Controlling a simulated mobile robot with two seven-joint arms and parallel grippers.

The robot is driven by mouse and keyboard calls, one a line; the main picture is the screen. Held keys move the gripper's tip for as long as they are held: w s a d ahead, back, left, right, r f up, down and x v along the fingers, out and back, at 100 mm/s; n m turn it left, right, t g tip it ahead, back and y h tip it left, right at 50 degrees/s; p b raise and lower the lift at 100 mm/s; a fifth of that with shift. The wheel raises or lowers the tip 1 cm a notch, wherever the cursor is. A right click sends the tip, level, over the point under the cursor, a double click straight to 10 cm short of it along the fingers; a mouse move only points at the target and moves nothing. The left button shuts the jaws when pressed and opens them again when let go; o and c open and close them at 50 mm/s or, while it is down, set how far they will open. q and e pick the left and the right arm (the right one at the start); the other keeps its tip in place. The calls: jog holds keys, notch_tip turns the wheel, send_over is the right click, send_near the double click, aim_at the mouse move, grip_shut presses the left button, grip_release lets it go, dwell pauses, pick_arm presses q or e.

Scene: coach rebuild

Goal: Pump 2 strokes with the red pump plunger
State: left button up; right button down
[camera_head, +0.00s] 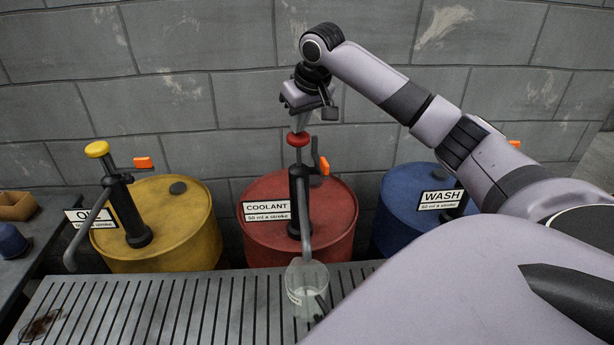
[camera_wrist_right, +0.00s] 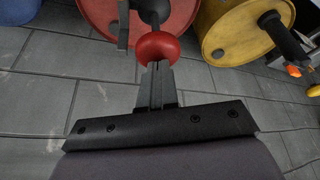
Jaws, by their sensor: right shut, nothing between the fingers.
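The red pump plunger (camera_head: 298,139) tops the black pump on the red drum (camera_head: 268,196) labelled COOLANT, 50 ml a stroke. My right gripper (camera_head: 298,128) is shut and empty, directly above the plunger knob, its fingertips at or very near the top of it. In the right wrist view the shut fingers (camera_wrist_right: 157,72) reach the red knob (camera_wrist_right: 158,47); whether they touch it I cannot tell. A clear beaker (camera_head: 306,284) stands below the pump's spout. Its contents are hard to make out. My left gripper is not in view.
A yellow OIL drum (camera_head: 165,215) with a yellow-topped pump stands at left. A blue WASH drum (camera_head: 405,210) stands at right, partly behind my right arm. A slatted grate (camera_head: 150,305) runs in front. A grey block wall (camera_head: 180,60) is close behind.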

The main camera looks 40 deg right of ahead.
aim_at(299, 136)
jog(key=shift+s+a+f+b, duration=0.1)
jog(key=shift+f+b, duration=0.3)
jog(key=shift+f, duration=2.65)
jog(key=shift+r, duration=0.1)
jog(key=shift+r+p, duration=1)
jog(key=shift+r, duration=2.5)
jog(key=shift+f, duration=0.15)
